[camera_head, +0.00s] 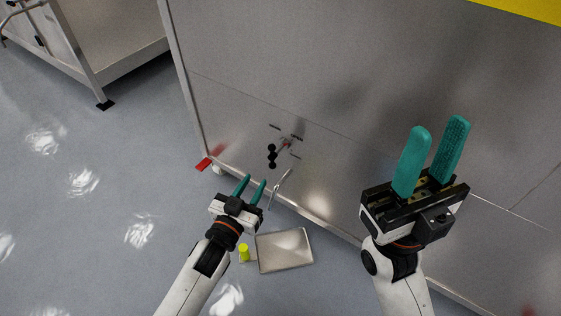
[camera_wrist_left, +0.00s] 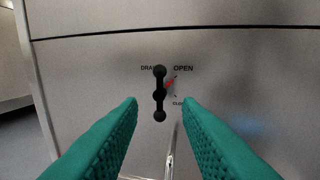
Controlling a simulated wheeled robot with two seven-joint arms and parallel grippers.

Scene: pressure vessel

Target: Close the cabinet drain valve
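The drain valve handle (camera_head: 272,156) is a black bar with round knobs on the lower front of the steel cabinet (camera_head: 270,60). In the left wrist view the handle (camera_wrist_left: 160,94) stands upright, with a red pointer (camera_wrist_left: 169,84) angled up toward the word OPEN (camera_wrist_left: 183,69); CLOSE is printed below. My left gripper (camera_head: 255,185) is open and empty, a short way in front of the handle and pointing at it. The handle shows between its teal fingers, apart from them. My right gripper (camera_head: 436,140) is open and empty, held farther right before the cabinet.
A bent metal pipe (camera_head: 280,187) comes out below the valve. A metal tray (camera_head: 284,250) and a yellow-green object (camera_head: 244,252) are on the floor. A red piece (camera_head: 203,164) is at the cabinet's left foot. Open floor lies to the left.

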